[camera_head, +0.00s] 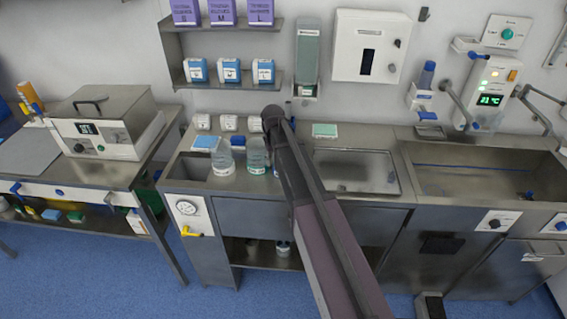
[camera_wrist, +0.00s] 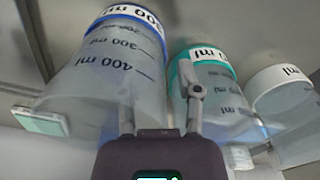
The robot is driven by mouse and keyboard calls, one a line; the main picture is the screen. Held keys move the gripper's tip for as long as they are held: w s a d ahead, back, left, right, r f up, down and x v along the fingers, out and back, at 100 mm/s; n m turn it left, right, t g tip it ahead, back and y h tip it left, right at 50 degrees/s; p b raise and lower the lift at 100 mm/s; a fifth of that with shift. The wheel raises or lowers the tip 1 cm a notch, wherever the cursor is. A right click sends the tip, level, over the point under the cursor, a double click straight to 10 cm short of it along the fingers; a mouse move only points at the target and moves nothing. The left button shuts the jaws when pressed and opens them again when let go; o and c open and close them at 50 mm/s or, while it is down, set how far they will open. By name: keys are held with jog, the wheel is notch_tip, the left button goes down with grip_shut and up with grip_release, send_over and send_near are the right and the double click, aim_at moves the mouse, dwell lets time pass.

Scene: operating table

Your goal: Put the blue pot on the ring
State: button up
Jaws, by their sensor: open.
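The blue pot, a clear measuring pot with a blue band, fills the upper left of the wrist view (camera_wrist: 105,62). In the head view my arm hides most of it; a bluish sliver shows beside the arm. My gripper (camera_wrist: 160,98) is open and empty. Its left finger overlaps the blue pot's wall in the picture; its right finger lies in front of the teal-banded pot (camera_wrist: 215,88). I cannot tell whether either finger touches. In the head view my arm hides the gripper. I cannot make out the ring for certain.
A white-banded pot (camera_wrist: 287,105) stands beside the teal one. They share the counter with white boxes (camera_head: 228,123) behind and a green-topped box (camera_head: 325,130). Shelves (camera_head: 222,85) and a dispenser (camera_head: 307,58) are above. A sink (camera_head: 480,170) is at right, a steel bath (camera_head: 100,115) left.

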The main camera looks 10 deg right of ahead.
grip_shut()
jog(key=shift+r, duration=0.15)
dwell(0.4)
jog(key=s+r+p, duration=0.2)
jog(key=s, duration=0.6)
jog(key=s+r+p, duration=0.2)
jog(key=s+p, duration=0.1)
jog(key=s, duration=0.5)
jog(key=shift+d+r, duration=0.15)
jog(key=shift+r, duration=0.2)
dwell(0.6)
